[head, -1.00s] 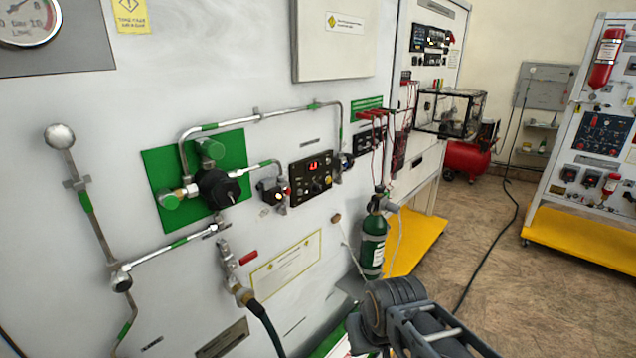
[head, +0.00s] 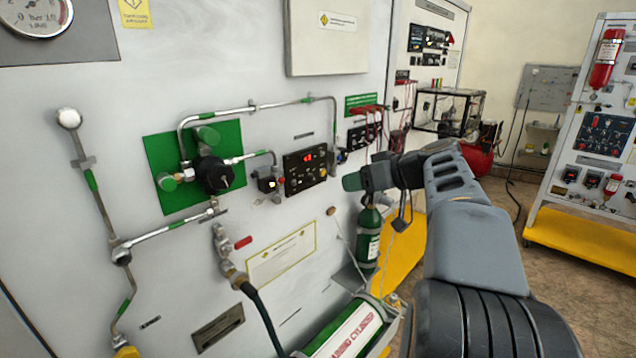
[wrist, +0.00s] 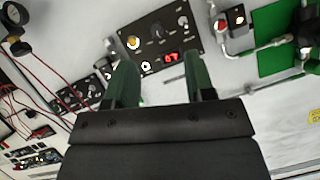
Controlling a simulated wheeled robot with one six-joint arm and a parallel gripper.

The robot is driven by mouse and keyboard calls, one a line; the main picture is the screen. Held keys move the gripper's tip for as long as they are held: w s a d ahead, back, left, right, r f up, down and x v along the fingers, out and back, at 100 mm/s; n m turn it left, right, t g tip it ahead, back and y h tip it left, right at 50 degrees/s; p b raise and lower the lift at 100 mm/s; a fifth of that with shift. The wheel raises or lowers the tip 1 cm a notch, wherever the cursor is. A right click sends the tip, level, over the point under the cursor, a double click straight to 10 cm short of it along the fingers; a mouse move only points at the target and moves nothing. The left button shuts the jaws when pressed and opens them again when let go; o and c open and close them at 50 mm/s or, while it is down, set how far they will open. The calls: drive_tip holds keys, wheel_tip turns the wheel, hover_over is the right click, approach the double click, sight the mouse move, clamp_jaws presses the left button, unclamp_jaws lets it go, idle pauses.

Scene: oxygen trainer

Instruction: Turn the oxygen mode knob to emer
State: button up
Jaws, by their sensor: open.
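The black oxygen control panel (head: 306,170) with a lit red display is on the white wall, left of my gripper (head: 352,181). In the wrist view the panel (wrist: 165,48) appears upside down, beyond and between my green fingers (wrist: 160,62). It carries a dark knob (wrist: 157,31), a yellow round control (wrist: 133,42) and pale round ones. The labels are too small to read, so I cannot tell which is the mode knob or its setting. My gripper is open and empty, apart from the panel.
Metal pipes run around the panel, with a black regulator (head: 215,175) on a green plate (head: 160,148) to its left. A green cylinder (head: 368,240) stands below my gripper. Red leads (head: 368,112) hang from another panel behind it.

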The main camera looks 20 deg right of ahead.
sight(314, 181)
drive_tip(key=shift+n+t, duration=0.3)
drive_tip(key=shift+t, duration=0.1)
drive_tip(key=p+x, duration=0.1)
drive_tip(key=x, duration=0.3)
drive_tip(key=r+p+x, duration=0.1)
drive_tip(key=x, duration=0.3)
drive_tip(key=w+d+x, duration=0.1)
drive_tip(key=x, duration=0.3)
drive_tip(key=shift+w+r+p, duration=0.1)
drive_tip(key=shift+w+p, duration=0.2)
drive_tip(key=shift+p, duration=0.1)
drive_tip(key=shift+c, duration=0.3)
clamp_jaws()
